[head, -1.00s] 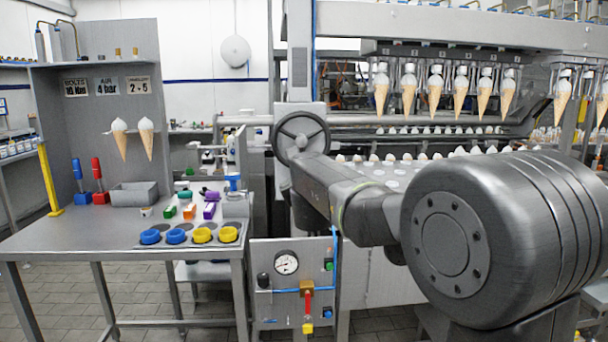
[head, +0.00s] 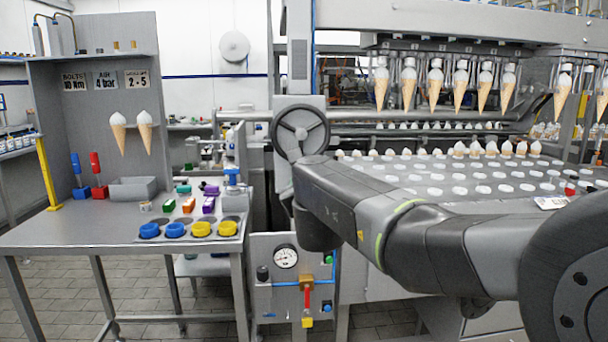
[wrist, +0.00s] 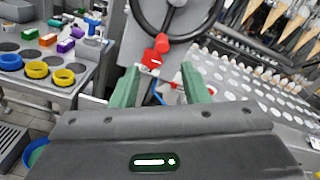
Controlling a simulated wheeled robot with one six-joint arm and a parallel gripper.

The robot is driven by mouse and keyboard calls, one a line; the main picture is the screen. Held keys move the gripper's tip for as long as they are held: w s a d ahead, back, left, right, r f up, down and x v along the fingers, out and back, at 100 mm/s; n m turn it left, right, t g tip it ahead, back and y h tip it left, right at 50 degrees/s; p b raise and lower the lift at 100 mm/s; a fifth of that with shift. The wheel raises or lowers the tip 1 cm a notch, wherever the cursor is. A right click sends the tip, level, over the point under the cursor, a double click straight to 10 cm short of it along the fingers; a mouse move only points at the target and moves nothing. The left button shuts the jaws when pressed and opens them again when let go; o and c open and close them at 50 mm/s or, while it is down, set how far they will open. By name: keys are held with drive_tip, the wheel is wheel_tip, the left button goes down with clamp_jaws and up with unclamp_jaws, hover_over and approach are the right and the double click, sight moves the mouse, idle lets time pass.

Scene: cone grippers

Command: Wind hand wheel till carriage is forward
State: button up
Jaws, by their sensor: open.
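The dark, spoked hand wheel (head: 300,133) stands upright on a grey post at the left end of the machine. In the wrist view the lower part of its rim (wrist: 148,28) shows at the top. A red knob-like part (wrist: 156,52) sits just below the rim there. My gripper (wrist: 162,78) is open, its two green fingers apart and pointing toward the red part, with nothing clearly held between them. In the head view my arm hides the gripper. A row of clear holders with cones (head: 435,85) hangs above the machine bed; I cannot tell whether this is the carriage.
The perforated machine bed (head: 430,180) lies right of the wheel, with several cones standing in it. Left is a steel bench (head: 75,225) with yellow and blue rings and coloured blocks. A panel with a gauge (head: 285,257) and red valve handle stands below the wheel.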

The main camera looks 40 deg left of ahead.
sight(301, 136)
drive_tip(key=shift+v, duration=2.15)
drive_tip(key=shift+w+a, duration=0.1)
drive_tip(key=p+x, duration=0.1)
drive_tip(key=x, duration=1.2)
drive_tip(key=shift+w+a+r, duration=0.1)
drive_tip(key=shift+w+a, duration=0.15)
drive_tip(key=v, duration=1.4)
drive_tip(key=x, duration=1.4)
drive_tip(key=shift+w, duration=0.15)
drive_tip(key=shift+w+d+r+n+p, duration=0.1)
drive_tip(key=shift+w+d+n+p, duration=0.2)
drive_tip(key=shift+n, duration=0.5)
drive_tip(key=shift+w+d+n+p, duration=0.25)
drive_tip(key=shift+d+n, duration=0.1)
drive_tip(key=shift+n, duration=0.45)
